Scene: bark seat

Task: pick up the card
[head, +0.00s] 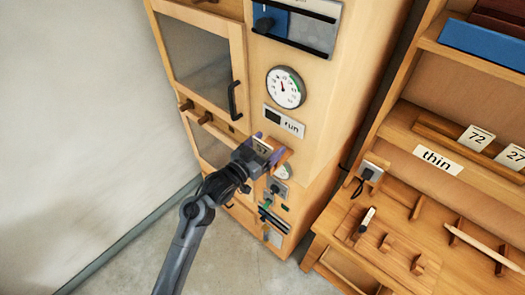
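A small card (261,146) with a dark number, which looks like 37, shows at the front of the wooden cabinet. My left gripper (266,149) is at the card, with its purplish fingertips on either side of it. I cannot tell whether the fingers press on the card or only stand around it. The gripper partly hides what is behind and below the card. My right gripper is not in view.
The tall cabinet has a dial (286,87), a "run" label (284,121) and a black door handle (233,100). Other number cards, 72 (476,139) and 27 (515,157), stand on the right shelf above a "thin" label (438,160). The floor (240,262) at the front is clear.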

